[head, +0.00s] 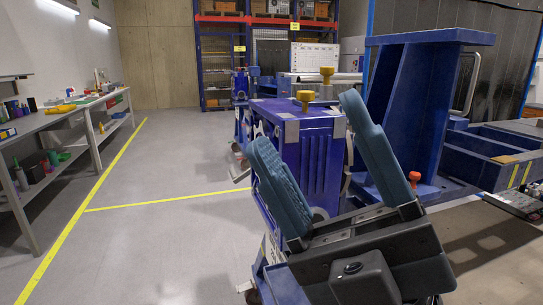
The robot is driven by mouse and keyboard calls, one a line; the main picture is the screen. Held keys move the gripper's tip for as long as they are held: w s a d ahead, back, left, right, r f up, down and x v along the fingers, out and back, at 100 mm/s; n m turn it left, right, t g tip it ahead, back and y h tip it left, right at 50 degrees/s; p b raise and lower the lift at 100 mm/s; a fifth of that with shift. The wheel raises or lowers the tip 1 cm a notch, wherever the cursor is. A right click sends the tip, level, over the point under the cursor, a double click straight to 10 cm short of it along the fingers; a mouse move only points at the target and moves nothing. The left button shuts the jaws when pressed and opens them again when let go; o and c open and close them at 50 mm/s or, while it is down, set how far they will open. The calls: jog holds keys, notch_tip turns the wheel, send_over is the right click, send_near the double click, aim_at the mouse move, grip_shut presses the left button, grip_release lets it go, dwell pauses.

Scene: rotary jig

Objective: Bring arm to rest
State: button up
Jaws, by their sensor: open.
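My gripper (307,122) fills the lower right middle of the head view, with its dark grey body at the bottom. Its two thick blue-grey fingers point up and away and stand wide apart. Nothing is held between them. Behind the fingers is a blue ribbed cabinet (312,160) with yellow knobs (305,98) on top. The picture does not show whether the fingers touch anything; part of the cabinet is hidden behind them.
Workbenches (85,108) line the left wall. Open grey floor (165,225) with yellow lines lies between. Racks (220,60) stand at the back.

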jog(key=s+d+f+m+t+h, duration=0.25)
jog(key=f+m+h, duration=0.35)
jog(key=m+h, duration=0.3)
jog(key=s+d+f+m+t+h+p, duration=0.1)
jog(key=s+d+f+m+t+h, duration=0.1)
jog(key=d+f+m+t+h, duration=0.4)
jog(key=s+d+f+m+t+h, duration=0.1)
jog(key=s+f+m+t+h, duration=0.15)
jog(key=f+m+h, duration=0.65)
jog(key=s+d+f+m+g+h, duration=0.1)
jog(key=s+d+f+g, duration=0.2)
jog(key=s, duration=0.3)
jog(key=s+d+f+m+g, duration=0.2)
jog(key=s+d+f+g, duration=0.1)
jog(key=s, duration=0.3)
jog(key=s+d+f+m+g+h+p, duration=0.1)
jog(key=s+d+f+m+g, duration=0.1)
jog(key=s, duration=0.3)
jog(key=shift+s+d+f+g+h, duration=0.3)
jog(key=shift+s+d+f+g, duration=0.15)
jog(key=shift+f+g, duration=0.2)
